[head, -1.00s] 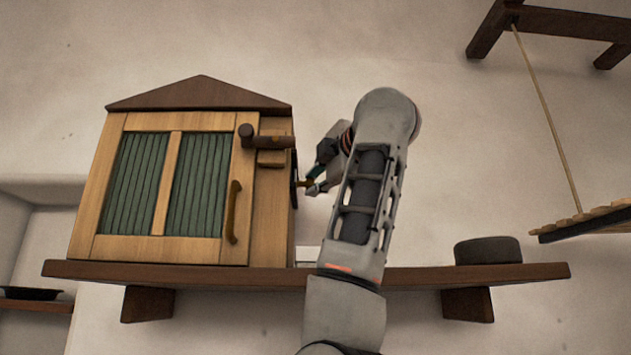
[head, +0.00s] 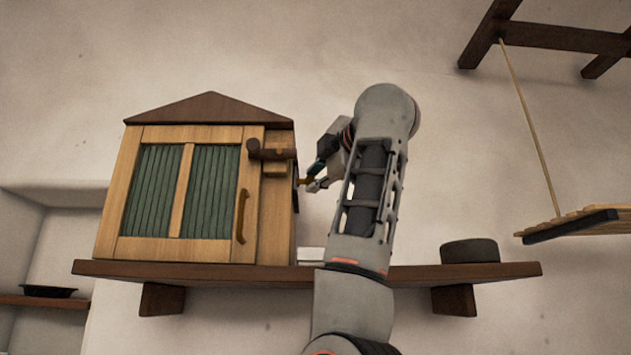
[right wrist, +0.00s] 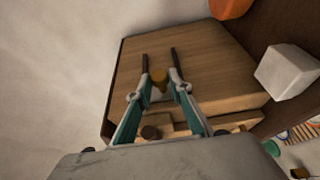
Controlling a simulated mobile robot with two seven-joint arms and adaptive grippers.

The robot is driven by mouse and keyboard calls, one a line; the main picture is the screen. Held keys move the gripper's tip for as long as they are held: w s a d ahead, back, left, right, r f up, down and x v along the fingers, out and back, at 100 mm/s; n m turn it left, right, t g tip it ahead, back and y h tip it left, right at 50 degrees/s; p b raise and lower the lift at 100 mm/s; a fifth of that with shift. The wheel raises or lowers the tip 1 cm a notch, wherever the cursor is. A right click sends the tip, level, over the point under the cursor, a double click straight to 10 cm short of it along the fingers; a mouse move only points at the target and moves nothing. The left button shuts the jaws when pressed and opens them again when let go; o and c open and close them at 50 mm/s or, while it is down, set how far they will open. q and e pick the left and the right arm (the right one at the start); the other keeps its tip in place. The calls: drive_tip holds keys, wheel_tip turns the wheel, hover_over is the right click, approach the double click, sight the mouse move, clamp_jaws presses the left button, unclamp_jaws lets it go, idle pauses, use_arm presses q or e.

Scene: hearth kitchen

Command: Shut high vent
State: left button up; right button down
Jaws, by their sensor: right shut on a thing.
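The wooden cabinet (head: 111,235) with a peaked dark roof stands on a wall shelf; its green-slatted front door is closed. A dark narrow strip (head: 296,190) shows edge-on at its right side, possibly the vent. My right gripper (right wrist: 163,82) is shut on this knob, a finger on either side. In the head view my right gripper (head: 311,184) is at the cabinet's right side, partly hidden by my arm. My left gripper is out of view.
The shelf (head: 410,274) carries a white block (head: 311,255) and a dark round object (head: 470,251) to the right. A brown latch (head: 270,151) juts from the cabinet front above a curved handle (head: 241,216). A hanging rack (head: 570,224) is at far right.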

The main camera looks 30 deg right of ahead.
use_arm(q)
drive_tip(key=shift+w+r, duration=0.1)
use_arm(e)
drive_tip(key=shift+f, duration=0.1)
drive_tip(key=c, duration=1.9)
unclamp_jaws()
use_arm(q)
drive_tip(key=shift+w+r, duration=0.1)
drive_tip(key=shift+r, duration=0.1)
use_arm(e)
drive_tip(key=shift+o, duration=0.3)
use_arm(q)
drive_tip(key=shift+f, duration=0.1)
use_arm(e)
drive_tip(key=s+a, duration=0.1)
drive_tip(key=s, duration=0.6)
drive_tip(key=shift+s+a, duration=0.15)
drive_tip(key=shift+s, duration=0.1)
